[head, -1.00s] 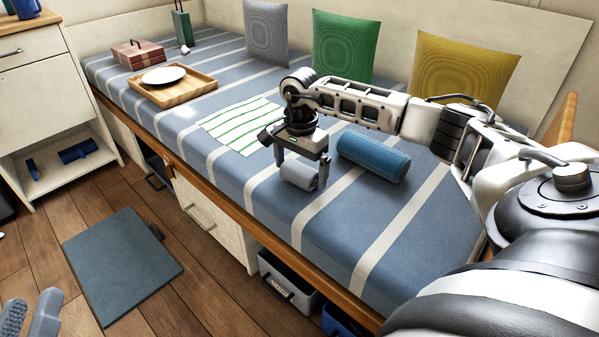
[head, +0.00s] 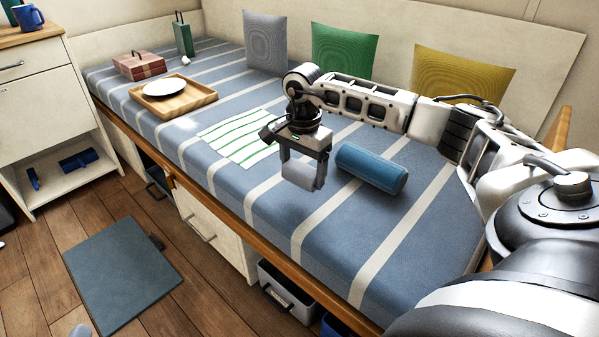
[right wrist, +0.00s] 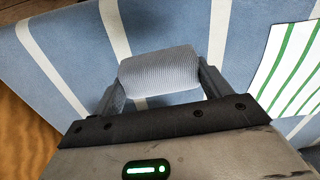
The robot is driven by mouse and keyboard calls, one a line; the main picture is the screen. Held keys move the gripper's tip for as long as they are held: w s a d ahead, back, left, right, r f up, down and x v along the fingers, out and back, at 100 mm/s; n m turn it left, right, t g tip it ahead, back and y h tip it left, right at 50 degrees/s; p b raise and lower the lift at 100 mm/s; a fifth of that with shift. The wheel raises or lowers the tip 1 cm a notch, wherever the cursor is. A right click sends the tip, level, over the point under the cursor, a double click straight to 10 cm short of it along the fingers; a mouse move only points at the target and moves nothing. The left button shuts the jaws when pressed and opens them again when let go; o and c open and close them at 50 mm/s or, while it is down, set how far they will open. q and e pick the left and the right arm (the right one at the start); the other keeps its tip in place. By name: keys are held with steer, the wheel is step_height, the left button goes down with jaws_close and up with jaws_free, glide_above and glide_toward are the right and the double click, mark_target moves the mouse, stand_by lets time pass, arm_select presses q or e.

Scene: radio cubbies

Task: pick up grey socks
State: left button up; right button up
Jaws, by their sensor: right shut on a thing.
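The grey socks (head: 300,172) are a small light-grey ribbed roll. My right gripper (head: 303,178) is shut on them, one finger at each end. In the right wrist view, the grey socks (right wrist: 160,72) fill the space between the fingers of the right gripper (right wrist: 160,85), with the blue striped mattress behind. In the head view they appear a little above the mattress (head: 270,208). My left gripper is not in view.
A blue cylindrical bolster (head: 371,168) lies close right of my right gripper. A green-striped cloth (head: 240,136) lies to its left. A wooden tray with a plate (head: 172,97) is farther left. Three cushions lean at the back. Bins stand under the bed.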

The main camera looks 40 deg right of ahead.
arm_select(q)
steer(key=p, duration=0.1)
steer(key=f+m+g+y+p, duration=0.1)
steer(key=p, duration=0.1)
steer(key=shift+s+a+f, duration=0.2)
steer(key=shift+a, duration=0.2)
arm_select(e)
steer(key=s+d+r, duration=0.1)
steer(key=s+r, duration=0.7)
steer(key=s, duration=0.5)
steer(key=shift+d+r, duration=0.4)
